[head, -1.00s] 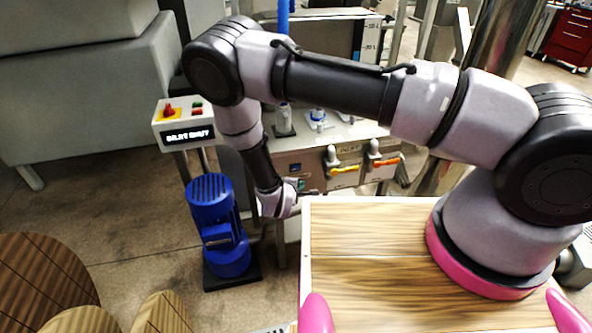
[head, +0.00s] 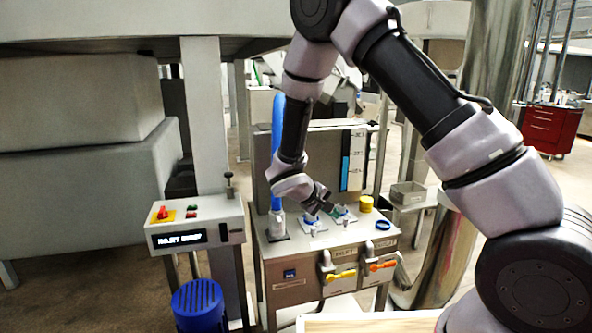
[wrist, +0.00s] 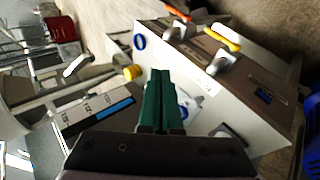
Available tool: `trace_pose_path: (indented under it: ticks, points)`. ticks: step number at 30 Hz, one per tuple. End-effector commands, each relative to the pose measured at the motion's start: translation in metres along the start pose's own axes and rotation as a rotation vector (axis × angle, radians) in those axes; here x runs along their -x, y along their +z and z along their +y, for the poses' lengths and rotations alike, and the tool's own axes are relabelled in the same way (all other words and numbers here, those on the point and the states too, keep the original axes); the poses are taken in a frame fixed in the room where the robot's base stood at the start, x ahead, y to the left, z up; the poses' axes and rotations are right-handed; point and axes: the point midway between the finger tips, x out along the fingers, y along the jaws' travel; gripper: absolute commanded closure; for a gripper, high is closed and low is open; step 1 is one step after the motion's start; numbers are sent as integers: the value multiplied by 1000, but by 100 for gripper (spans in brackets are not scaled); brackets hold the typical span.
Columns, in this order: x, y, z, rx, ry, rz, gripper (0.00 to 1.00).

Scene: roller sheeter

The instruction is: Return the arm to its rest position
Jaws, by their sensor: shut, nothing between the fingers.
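My arm reaches from the lower right of the head view up and over to the grey machine cabinet (head: 320,250). My gripper (head: 332,210) hangs over the cabinet's top, near the blue knobs. In the wrist view my gripper (wrist: 168,75) shows two green fingers closed together with nothing between them. The cabinet also shows in the wrist view (wrist: 255,95), below and to the right of the fingers. Whether the fingertips touch anything on the cabinet top cannot be told.
A blue pipe (head: 277,150) and a level gauge (head: 353,160) stand on the cabinet. Yellow (head: 341,275) and orange (head: 383,265) handles stick out in front. A control box (head: 195,225) and blue motor (head: 198,300) stand left. A yellow cap (head: 366,203) sits right of the gripper.

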Motion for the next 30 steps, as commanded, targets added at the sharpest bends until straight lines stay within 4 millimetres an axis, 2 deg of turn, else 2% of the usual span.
trace_pose_path:
  ticks: [1,3,9,12,15,21,30]
  points:
    - [9,6,27,-64,-31,-32,100]
    - [20,18,57,-136,-76,-76,100]
    - [54,60,131,-340,-224,-171,100]
    - [74,83,161,-439,-305,-196,100]
    - [95,107,187,-536,-387,-205,100]
    - [140,152,226,-722,-549,-171,100]
    - [210,208,258,-963,-746,2,100]
